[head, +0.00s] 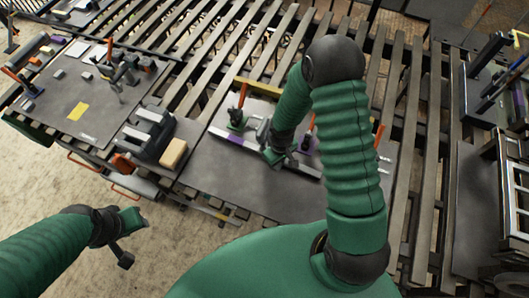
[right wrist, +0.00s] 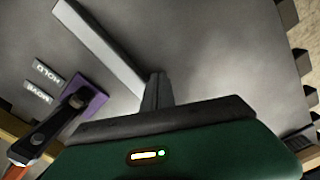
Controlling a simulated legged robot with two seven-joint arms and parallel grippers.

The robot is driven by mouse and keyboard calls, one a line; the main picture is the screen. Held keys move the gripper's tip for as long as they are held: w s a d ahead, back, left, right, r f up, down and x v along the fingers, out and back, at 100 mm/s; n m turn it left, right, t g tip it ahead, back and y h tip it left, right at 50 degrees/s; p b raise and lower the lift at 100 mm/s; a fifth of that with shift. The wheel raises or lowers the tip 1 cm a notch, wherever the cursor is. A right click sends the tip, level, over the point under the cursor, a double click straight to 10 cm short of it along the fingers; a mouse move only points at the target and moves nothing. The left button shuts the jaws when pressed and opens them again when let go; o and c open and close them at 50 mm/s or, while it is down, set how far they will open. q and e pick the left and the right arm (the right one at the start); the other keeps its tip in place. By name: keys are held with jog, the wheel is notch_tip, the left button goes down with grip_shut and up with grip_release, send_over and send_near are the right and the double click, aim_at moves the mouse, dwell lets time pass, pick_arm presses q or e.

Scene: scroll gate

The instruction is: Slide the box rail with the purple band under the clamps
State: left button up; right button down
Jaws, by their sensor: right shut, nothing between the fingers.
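The light grey box rail (head: 220,133) lies slanting across a dark plate (head: 215,165) in the head view, with a purple patch on it left of my right gripper. A clamp with a green base (head: 236,122) stands behind the rail's left part. A second clamp with a purple base (head: 307,146) is partly hidden by my arm; its purple base (right wrist: 88,102) also shows in the right wrist view. My right gripper (head: 273,157) is shut and empty at the rail; in the wrist view its fingers overlap the bar's near end, and contact is unclear. My left gripper (head: 130,237) is open and empty, off the table.
A yellow bar (head: 258,88) lies behind the plate. A grey block fixture (head: 150,130) and a tan block (head: 173,153) stand to the left. Another plate with tools (head: 75,90) is farther left. A rack (head: 515,190) stands at right. The plate's front is clear.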

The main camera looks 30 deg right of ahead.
jog(key=shift+w+d, duration=0.35)
jog(key=shift+d, duration=0.15)
jog(key=shift+a, duration=0.15)
jog(key=shift+s+a, duration=0.85)
jog(key=shift+a, duration=0.05)
notch_tip(320, 180, up, 8)
jog(key=p, duration=0.7)
